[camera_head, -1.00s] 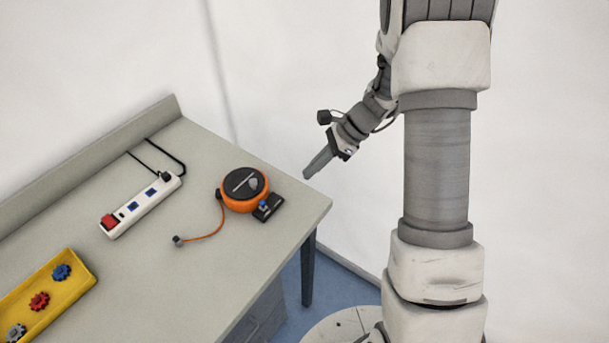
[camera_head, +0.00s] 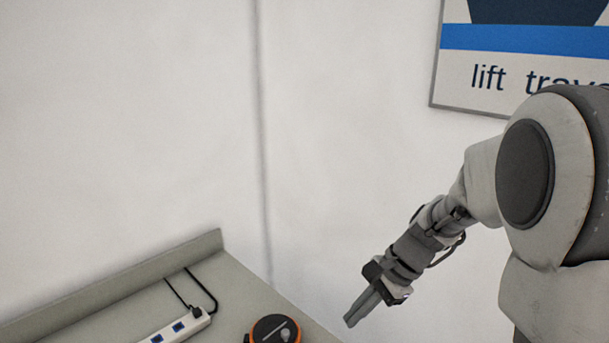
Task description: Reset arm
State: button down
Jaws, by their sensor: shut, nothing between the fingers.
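My gripper (camera_head: 350,320) is shut and empty. It points down and to the left, in front of the white wall and just right of the bench's right edge in the picture. My arm (camera_head: 480,205) is bent, coming in from the right side of the view. The gripper appears apart from everything on the bench.
A grey-green bench (camera_head: 240,296) with a raised back edge fills the lower left. On it are a white power strip (camera_head: 190,328) with a black cable and an orange-and-black reel (camera_head: 262,330), both cut off below. A sign (camera_head: 530,62) hangs at upper right.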

jog(key=s+d+r+n+t+h, duration=0.2)
jog(key=s+r+n+h, duration=0.1)
jog(key=s+r+n, duration=0.3)
jog(key=s+d+r+n+t+h, duration=0.2)
jog(key=s+r+n, duration=0.4)
jog(key=s, duration=0.4)
jog(key=shift+s+t+h, duration=0.25)
jog(key=shift+t+h, duration=0.15)
jog(key=shift+t, duration=0.2)
